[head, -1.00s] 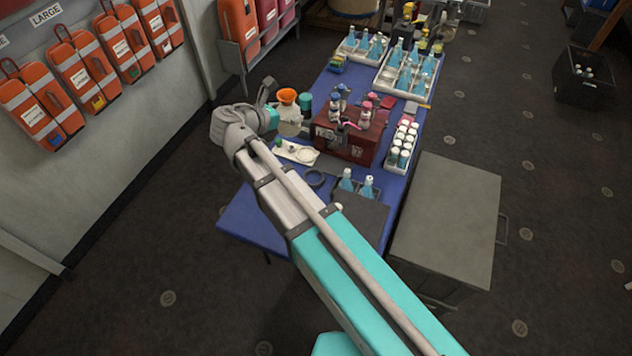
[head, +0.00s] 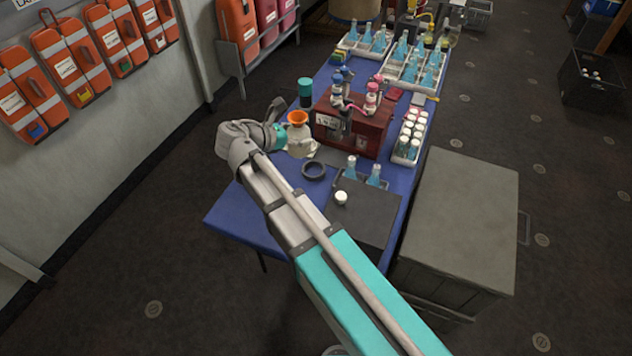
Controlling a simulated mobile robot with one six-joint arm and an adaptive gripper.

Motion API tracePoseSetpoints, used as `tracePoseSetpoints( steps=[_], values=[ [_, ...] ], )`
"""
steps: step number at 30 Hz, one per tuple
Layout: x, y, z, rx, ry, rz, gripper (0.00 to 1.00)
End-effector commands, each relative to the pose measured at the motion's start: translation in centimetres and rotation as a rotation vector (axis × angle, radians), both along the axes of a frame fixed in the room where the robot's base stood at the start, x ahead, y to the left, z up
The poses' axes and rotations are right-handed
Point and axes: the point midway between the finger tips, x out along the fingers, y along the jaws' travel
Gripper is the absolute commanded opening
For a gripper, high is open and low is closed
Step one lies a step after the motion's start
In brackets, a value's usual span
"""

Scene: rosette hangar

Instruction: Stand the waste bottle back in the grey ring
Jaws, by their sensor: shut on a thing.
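The waste bottle (head: 299,147) is a pale, rounded bottle with an orange funnel top (head: 298,118). It looks upright at the end of my arm. My gripper (head: 282,137) is shut on it from the left; the fingers are small and partly hidden. The grey ring (head: 314,170) is dark, lies flat on the blue table and looks empty. The bottle is beyond the ring and slightly to its left, apart from it. I cannot tell how high the bottle is above the table.
A dark red box (head: 352,130) with small bottles stands right of the waste bottle. A teal-topped cylinder (head: 305,92) is behind. Blue flasks (head: 374,175) and a dark box (head: 362,222) are right of the ring. The blue table's near left corner (head: 237,218) is clear.

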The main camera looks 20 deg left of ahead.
Motion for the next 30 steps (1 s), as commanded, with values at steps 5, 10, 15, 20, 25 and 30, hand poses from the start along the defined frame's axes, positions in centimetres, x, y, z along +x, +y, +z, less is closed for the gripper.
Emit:
tracePoseSetpoints(
  steps=[5,10,15,20,25,30],
  values=[
    [0.1,-0.5,-4.0,0.0,-0.001,-0.034,0.29],
    [0.1,-1.0,-6.9,-0.002,-0.001,-0.067,0.29],
    [0.1,-1.4,-9.3,-0.002,-0.004,-0.098,0.29],
    [0.1,-1.7,-10.8,-0.002,-0.005,-0.117,0.29],
    [0.0,-1.8,-11.4,-0.003,-0.004,-0.128,0.29],
    [0.1,-1.9,-11.4,-0.003,-0.004,-0.13,0.29]
  ],
)
